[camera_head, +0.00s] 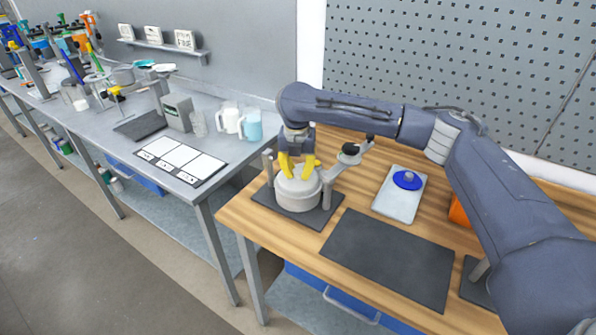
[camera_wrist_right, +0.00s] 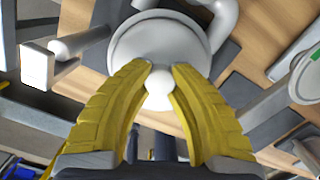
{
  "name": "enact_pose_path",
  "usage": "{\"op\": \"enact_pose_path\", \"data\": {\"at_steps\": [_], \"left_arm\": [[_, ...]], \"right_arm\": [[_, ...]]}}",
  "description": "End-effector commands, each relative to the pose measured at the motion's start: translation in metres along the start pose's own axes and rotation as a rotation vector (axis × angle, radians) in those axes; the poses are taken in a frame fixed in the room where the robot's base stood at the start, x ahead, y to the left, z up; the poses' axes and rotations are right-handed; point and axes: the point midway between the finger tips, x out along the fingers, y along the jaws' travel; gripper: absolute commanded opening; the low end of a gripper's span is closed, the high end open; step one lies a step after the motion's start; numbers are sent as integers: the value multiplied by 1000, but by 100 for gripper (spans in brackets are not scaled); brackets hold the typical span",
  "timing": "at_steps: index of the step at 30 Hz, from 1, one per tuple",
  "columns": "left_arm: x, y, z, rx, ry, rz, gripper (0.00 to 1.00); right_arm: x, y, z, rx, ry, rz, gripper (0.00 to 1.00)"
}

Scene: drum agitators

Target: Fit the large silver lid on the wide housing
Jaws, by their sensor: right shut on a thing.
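My right gripper (camera_head: 298,168) points down with its yellow fingers at the top of the wide pale housing (camera_head: 297,199). The wrist view shows its fingertips (camera_wrist_right: 160,72) closed on the round knob of the large silver lid (camera_wrist_right: 155,42). The lid is a pale disc and lies at or just above the housing's top; I cannot tell if it is fully seated. The housing stands on a dark base plate (camera_head: 316,219) with grey posts beside it. My left gripper is not in view.
A blue lid with a grey knob (camera_head: 408,179) lies on a white tray (camera_head: 399,206) to the right. A bare dark mat (camera_head: 388,257) lies in front. A grey bench (camera_head: 215,135) at left holds jugs (camera_head: 228,121) and tools. A pegboard wall (camera_head: 460,70) stands behind.

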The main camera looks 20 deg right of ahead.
Motion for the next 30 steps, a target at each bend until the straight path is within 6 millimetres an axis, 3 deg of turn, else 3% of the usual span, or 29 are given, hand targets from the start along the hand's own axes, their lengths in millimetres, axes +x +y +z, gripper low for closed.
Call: {"op": "enact_pose_path", "data": {"at_steps": [5, 6, 12, 22, 30], "left_arm": [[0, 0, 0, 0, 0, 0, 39], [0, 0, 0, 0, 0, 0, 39], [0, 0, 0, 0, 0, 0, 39], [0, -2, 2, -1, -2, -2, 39], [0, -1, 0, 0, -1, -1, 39]], "right_arm": [[-1, 0, 0, 0, -1, 1, 0], [-1, 0, 0, 0, -1, 1, 23], [0, 0, 0, 0, -1, 0, 44], [-4, 0, 0, 0, 0, -1, 44], [-43, 0, 1, 0, -4, 1, 44]]}}
